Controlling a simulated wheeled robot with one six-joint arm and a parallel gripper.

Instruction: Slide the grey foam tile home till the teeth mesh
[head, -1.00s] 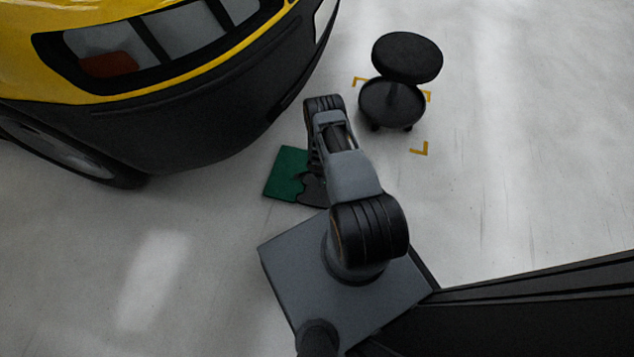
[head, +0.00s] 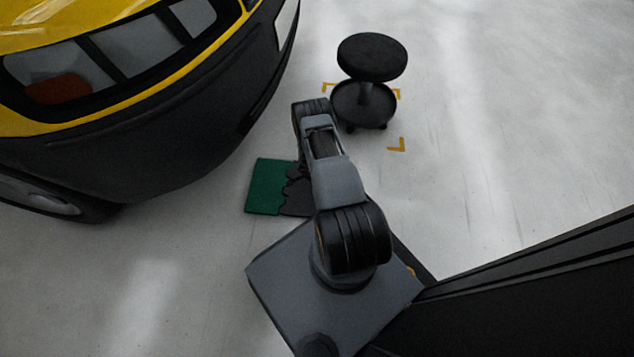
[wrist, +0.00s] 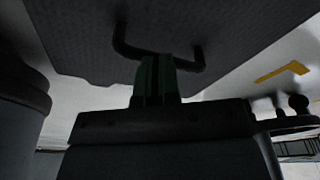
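The green foam tile (head: 266,187) lies flat on the floor left of my arm in the head view. The dark grey foam tile (head: 297,196) lies at its right side, partly hidden by my arm. The toothed edges face each other and look close; I cannot tell whether they mesh. In the wrist view the grey tile (wrist: 90,40) fills the top, with a black bar handle (wrist: 122,46) on it. My gripper (wrist: 156,62) has its green fingers together around the middle of the handle. In the head view the gripper is hidden behind my arm.
A yellow and black car (head: 150,130) stands at the left, close behind the tiles. The floor on the right is clear.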

